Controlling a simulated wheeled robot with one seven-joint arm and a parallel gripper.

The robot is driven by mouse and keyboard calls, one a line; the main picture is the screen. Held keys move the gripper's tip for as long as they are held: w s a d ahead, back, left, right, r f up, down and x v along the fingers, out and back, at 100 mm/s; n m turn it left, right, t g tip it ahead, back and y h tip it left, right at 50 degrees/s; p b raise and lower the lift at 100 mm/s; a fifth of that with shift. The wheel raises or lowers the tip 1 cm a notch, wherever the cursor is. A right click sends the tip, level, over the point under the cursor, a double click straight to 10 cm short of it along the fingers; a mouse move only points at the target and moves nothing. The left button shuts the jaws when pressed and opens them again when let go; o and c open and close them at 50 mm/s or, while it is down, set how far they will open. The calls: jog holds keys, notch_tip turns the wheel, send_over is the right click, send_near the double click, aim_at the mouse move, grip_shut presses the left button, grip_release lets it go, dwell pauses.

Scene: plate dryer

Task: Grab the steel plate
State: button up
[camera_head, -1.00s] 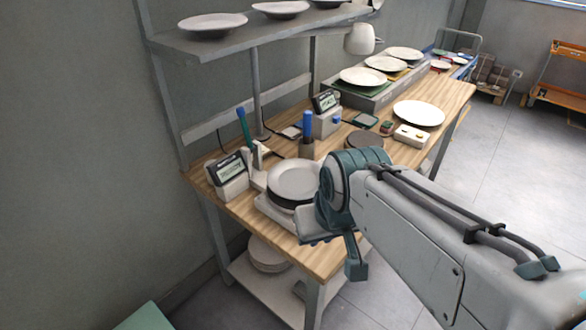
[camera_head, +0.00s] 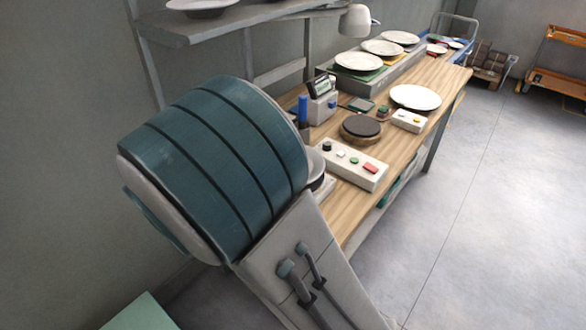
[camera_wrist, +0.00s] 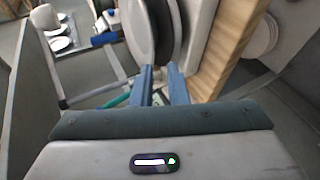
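A pale grey round plate lies on a device at the near end of the wooden table; in the head view my arm now hides nearly all of it, leaving a sliver of rim (camera_head: 316,168). In the wrist view the pale plate (camera_wrist: 127,30) and a dark round piece beside it show nearly edge-on just beyond my gripper (camera_wrist: 160,72). The two blue fingers stand apart with a gap between them, close to the lower edge of these discs. I cannot tell whether a rim lies between the fingertips. Several white plates, including one (camera_head: 415,97), stand farther along the table.
A button box (camera_head: 353,165), a dark round pad (camera_head: 361,128) and a small white box (camera_head: 409,120) lie on the table (camera_head: 405,150). A grey shelf (camera_head: 215,27) hangs above its near end.

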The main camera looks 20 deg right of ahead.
jog(key=w+d+f+b, duration=0.1)
jog(key=w+d, duration=0.1)
jog(key=d, duration=0.1)
jog(key=w+d+f+h, duration=0.1)
jog(key=w+d+f, duration=0.1)
jog(key=w+d, duration=0.1)
jog(key=w+d+f+h+b, duration=0.1)
jog(key=w+d, duration=0.2)
jog(key=shift+w+d+f+n+b, duration=0.2)
jog(key=shift+f+n+b, duration=0.1)
jog(key=shift+f+n, duration=0.1)
grip_shut()
dwell(1.3)
jog(key=shift+r, duration=0.1)
